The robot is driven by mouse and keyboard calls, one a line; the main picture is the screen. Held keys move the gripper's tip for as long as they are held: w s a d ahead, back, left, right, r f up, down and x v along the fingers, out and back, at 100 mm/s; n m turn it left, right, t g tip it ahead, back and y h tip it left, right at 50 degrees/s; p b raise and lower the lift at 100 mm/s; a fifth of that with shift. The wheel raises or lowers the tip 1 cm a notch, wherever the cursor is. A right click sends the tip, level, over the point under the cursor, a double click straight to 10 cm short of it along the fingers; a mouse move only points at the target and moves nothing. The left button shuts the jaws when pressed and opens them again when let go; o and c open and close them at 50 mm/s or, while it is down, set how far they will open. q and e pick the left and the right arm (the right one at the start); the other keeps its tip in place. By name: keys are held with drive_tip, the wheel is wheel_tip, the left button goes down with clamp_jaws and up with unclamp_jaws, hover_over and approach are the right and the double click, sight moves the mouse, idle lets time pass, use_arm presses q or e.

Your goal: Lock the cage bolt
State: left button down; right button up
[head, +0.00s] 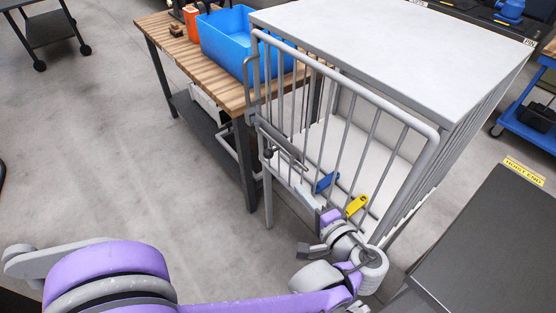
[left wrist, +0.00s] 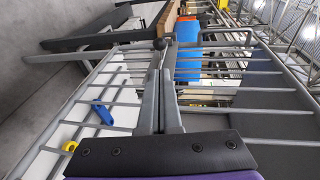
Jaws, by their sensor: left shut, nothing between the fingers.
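The grey cage (head: 400,50) has a barred door (head: 385,105) on its front. The bolt (head: 288,152) is a grey bar with a dark round knob (head: 268,153) near the door's left edge. I cannot tell whether the bolt is in its catch, or whether the door is fully closed. My left gripper (head: 308,250) is low in front of the door, below and right of the knob, apart from it. In the left wrist view its two fingers (left wrist: 164,85) are together and empty, pointing toward the door's bolt side. My right gripper is not in view.
A wooden bench (head: 170,50) with a blue bin (head: 225,40) stands close left of the cage. A dark surface (head: 490,240) is at right.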

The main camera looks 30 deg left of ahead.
use_arm(q)
drive_tip(key=b, duration=0.2)
approach(266, 153)
drive_tip(key=w+a+f, duration=0.1)
drive_tip(key=w+a, duration=0.1)
drive_tip(key=w+a+f, duration=0.1)
drive_tip(key=w+a, duration=0.1)
drive_tip(key=shift+f, duration=0.15)
drive_tip(key=shift+a, duration=0.1)
drive_tip(key=a, duration=0.1)
drive_tip(key=w+a, duration=0.1)
drive_tip(key=a, duration=0.1)
drive_tip(key=w+a, duration=0.1)
drive_tip(key=shift+a, duration=0.2)
drive_tip(key=shift+s+p, duration=0.15)
drive_tip(key=shift+p, duration=0.15)
